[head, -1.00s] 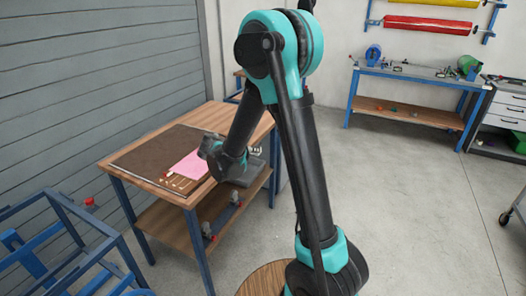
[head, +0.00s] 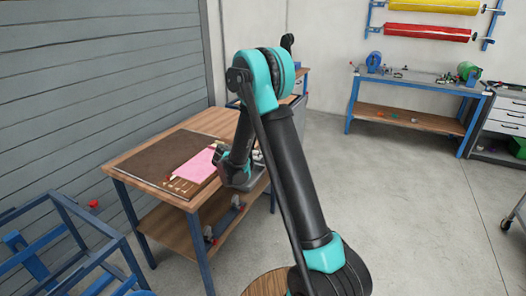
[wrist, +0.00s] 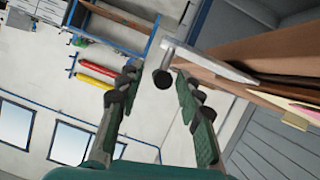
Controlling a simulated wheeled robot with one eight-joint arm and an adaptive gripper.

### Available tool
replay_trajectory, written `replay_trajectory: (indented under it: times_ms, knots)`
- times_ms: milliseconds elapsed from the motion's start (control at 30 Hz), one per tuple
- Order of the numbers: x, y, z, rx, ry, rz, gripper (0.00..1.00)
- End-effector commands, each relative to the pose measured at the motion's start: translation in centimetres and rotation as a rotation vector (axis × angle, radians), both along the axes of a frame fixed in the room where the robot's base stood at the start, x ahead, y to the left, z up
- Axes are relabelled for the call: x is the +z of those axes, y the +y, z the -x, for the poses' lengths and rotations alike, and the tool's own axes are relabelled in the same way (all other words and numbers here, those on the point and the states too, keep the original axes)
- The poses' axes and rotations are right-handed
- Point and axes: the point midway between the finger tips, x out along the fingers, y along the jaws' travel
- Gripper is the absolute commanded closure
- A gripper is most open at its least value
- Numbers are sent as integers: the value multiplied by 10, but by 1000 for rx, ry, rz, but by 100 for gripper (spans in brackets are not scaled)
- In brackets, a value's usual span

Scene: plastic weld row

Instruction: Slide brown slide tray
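A flat dark brown panel (head: 160,152), the likeliest match for the brown slide tray, lies on the wooden table. A pink sheet (head: 195,166) lies beside it, with small pale strips on a brown surface near the table's front edge. My gripper (wrist: 155,82) is open, its two fingers apart. Between the fingertips in the wrist view shows a grey rod with a black round end (wrist: 162,79), by the table edge; I cannot tell whether they touch it. In the head view my wrist is over the table's right part, and the fingertips are not clear.
The wooden table (head: 128,164) has blue legs and a lower shelf (head: 175,232). A blue frame (head: 60,240) stands at the front left. The floor to the right is open.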

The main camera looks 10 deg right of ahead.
Motion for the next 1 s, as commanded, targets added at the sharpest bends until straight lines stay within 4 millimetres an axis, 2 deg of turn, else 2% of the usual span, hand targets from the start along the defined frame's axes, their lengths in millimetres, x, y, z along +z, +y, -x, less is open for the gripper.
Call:
replay_trajectory:
  times_ms: [100, 300, 733, 1000]
  knots:
    - [-8, -14, -16, -3, 0, 1, 64]
    - [-18, -29, -33, -1, 0, 0, 64]
    - [-21, -34, -40, 0, 1, 1, 64]
    - [-21, -34, -40, 0, 1, 1, 96]
